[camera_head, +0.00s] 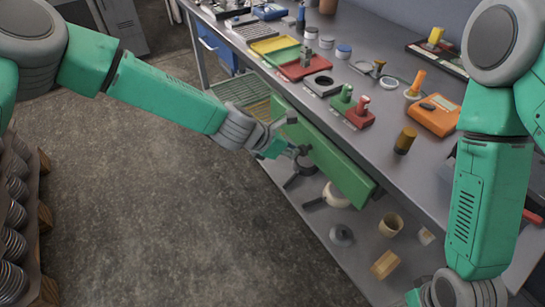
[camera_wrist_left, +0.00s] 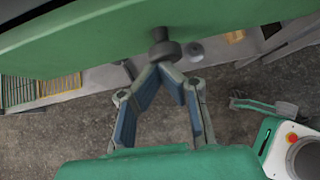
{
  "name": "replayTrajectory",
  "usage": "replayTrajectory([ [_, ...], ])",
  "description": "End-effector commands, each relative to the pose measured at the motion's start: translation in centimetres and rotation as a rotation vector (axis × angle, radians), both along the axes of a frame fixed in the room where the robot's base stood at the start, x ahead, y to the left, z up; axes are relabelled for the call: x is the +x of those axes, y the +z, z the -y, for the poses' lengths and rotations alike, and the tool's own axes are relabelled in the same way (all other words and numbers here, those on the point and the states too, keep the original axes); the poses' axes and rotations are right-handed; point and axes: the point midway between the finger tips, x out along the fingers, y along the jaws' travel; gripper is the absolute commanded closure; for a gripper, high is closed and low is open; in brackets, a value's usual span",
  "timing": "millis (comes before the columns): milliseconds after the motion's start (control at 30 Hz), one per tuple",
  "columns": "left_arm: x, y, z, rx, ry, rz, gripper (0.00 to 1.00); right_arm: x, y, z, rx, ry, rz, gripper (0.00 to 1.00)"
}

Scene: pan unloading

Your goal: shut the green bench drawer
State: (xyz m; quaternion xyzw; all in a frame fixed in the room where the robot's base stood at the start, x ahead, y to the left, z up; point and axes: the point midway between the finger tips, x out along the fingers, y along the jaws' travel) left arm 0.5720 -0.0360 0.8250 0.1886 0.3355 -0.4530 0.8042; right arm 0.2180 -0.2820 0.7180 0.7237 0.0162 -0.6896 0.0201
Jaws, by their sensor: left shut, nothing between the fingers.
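The green drawer front (camera_head: 335,165) is a long panel under the bench's front edge. It also fills the top of the left wrist view (camera_wrist_left: 90,35). A dark round knob (camera_wrist_left: 163,46) sticks out from it. My left gripper (camera_head: 299,153) is at the outer face of the panel, near the knob. In the left wrist view the fingertips of this gripper (camera_wrist_left: 160,68) come together right at the knob, shut and empty. Whether they touch it is unclear. How far the drawer stands out from the bench is hard to tell.
The grey bench top (camera_head: 395,120) holds coloured trays, an orange device (camera_head: 434,114) and small parts. A lower shelf (camera_head: 350,255) carries pans, a cup (camera_head: 390,224) and a wooden block (camera_head: 385,264). The floor (camera_head: 180,220) before the bench is clear.

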Motion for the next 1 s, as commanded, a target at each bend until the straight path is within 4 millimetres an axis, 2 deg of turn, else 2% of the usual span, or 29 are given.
replayTrajectory([
  [167, 1.1, 0.0, 1.8, 0.000, -0.001, 0.000, 1.00, 0.0, 0.2, 0.0, 0.000, 0.000, 0.000, 0.60],
  [333, 1.7, 0.0, 2.4, -0.001, -0.001, 0.000, 1.00, 0.0, 0.2, 0.0, 0.000, 0.000, 0.000, 0.60],
  [833, 2.2, 0.2, 2.9, 0.000, 0.004, 0.005, 1.00, 0.0, 0.2, 0.0, 0.000, 0.000, 0.000, 0.60],
  [1000, 2.3, 0.2, 2.4, -0.002, 0.004, 0.005, 1.00, 0.0, 0.3, 0.0, 0.000, 0.000, 0.000, 0.60],
])
